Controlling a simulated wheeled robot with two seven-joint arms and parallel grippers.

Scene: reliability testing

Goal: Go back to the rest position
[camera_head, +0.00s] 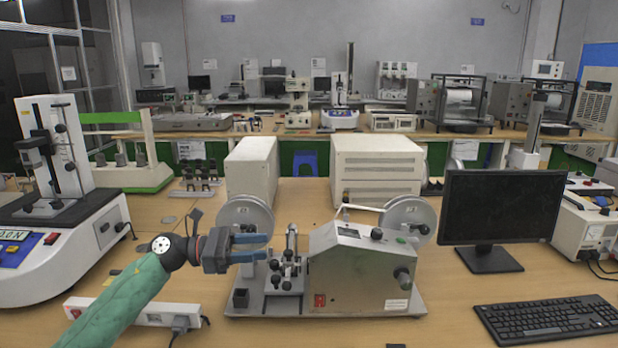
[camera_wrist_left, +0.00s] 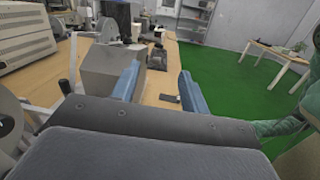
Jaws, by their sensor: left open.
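My left gripper (camera_head: 250,247) comes in from the left on a green-sleeved arm. Its two blue fingers point right and are apart, with nothing between them. It is in front of the left disc of a metal testing machine (camera_head: 352,268) on a grey base plate, left of the machine's metal housing. In the left wrist view the blue fingers (camera_wrist_left: 160,85) are spread, with the metal housing (camera_wrist_left: 105,72) beyond the left finger. My right gripper is not in the head view. A green-sleeved arm part of mine shows at the right edge of the wrist view.
A monitor (camera_head: 502,208) and keyboard (camera_head: 548,318) stand at the right. A white power strip (camera_head: 150,312) lies under my left arm. A large white tester (camera_head: 55,240) stands at the left. Two beige boxes, one of them wide (camera_head: 378,172), stand behind the machine.

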